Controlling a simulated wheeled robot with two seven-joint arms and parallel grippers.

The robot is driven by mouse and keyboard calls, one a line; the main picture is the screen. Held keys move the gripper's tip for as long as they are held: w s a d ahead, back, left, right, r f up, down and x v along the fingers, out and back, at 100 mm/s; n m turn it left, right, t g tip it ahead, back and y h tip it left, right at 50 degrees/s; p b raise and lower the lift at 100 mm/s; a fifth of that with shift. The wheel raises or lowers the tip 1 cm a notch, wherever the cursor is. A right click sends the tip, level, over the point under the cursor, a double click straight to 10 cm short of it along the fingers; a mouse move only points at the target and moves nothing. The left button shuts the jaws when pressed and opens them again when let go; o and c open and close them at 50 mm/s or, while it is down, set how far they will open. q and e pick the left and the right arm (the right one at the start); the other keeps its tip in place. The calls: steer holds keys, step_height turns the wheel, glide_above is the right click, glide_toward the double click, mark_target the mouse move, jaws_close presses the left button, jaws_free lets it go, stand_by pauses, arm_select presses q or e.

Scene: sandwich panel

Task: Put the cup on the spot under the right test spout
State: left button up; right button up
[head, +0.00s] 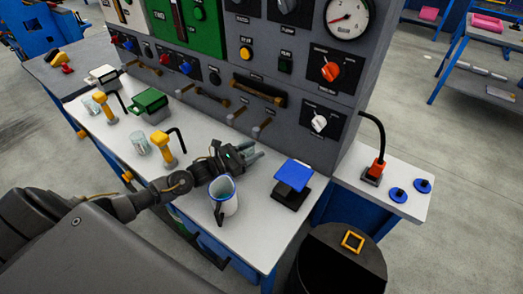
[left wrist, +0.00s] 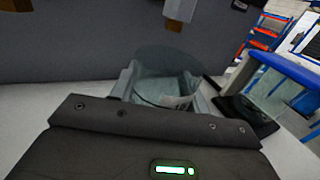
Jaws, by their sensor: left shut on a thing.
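My left gripper (head: 250,154) is low over the bench, near the panel. In the left wrist view its fingers (left wrist: 165,92) are shut on a clear glass cup (left wrist: 168,72); in the head view the cup is hard to make out between them. A white mug (head: 229,204) with a blue rim and dark handle stands just in front of that gripper. A black curved spout on a red-orange base (head: 376,168) stands on the right-hand shelf. Yellow-based spouts (head: 163,146) stand on the bench at left. My right gripper is not in view.
A blue-topped black device (head: 293,178) stands right of the gripper. Two blue discs (head: 398,194) lie on the right-hand shelf. Clear glasses (head: 140,146) and a green-topped box (head: 149,100) are at left. The control panel (head: 225,75) rises behind the bench. A dark round container (head: 335,245) is below right.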

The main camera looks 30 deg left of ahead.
arm_select(q)
steer(key=shift+w+d, duration=0.25)
steer(key=shift+w, duration=0.05)
steer(key=b+x, duration=0.1)
steer(key=x, duration=0.2)
steer(key=shift+w+d+f+b, duration=0.1)
steer(key=shift+f+b, duration=0.35)
steer(key=shift+f, duration=0.4)
steer(key=shift+r, duration=0.15)
steer(key=o, duration=0.9)
steer(key=shift+o, duration=0.5)
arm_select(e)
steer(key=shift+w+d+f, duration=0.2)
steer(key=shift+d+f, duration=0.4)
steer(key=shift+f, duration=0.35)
